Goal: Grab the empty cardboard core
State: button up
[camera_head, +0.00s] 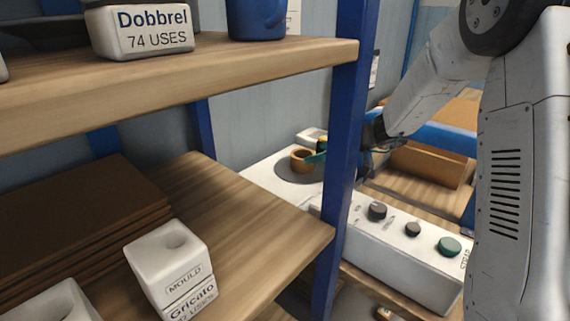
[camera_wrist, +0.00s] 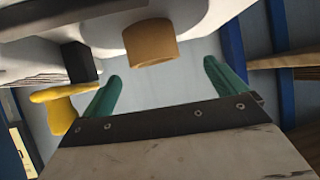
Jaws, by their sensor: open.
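The cardboard core (camera_head: 302,161) is a short brown tube with an open top. It stands on a dark grey disc (camera_head: 290,176) on the white machine. In the wrist view the core (camera_wrist: 150,44) is ahead of the fingers, near the top centre. My gripper (camera_head: 318,157) has green fingers and is at the right of the core in the head view. In the wrist view my gripper (camera_wrist: 161,72) is open and empty, its fingers apart on either side below the core. A blue post hides part of my wrist in the head view.
The blue post (camera_head: 345,140) stands in front of the machine. The machine's front panel (camera_head: 400,255) carries knobs. Wooden shelves at left hold white blocks, including the Gricato block (camera_head: 172,268). A yellow object (camera_wrist: 60,108) is left of my fingers in the wrist view.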

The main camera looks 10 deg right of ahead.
aim_at(298, 155)
jog(key=shift+w+f, duration=0.55)
jog(key=shift+w, duration=0.35)
jog(key=x, duration=0.7)
jog(key=shift+w+a+r, duration=0.1)
jog(key=shift+a+r, duration=0.1)
jog(key=shift+a, duration=0.2)
jog(key=c, duration=1.1)
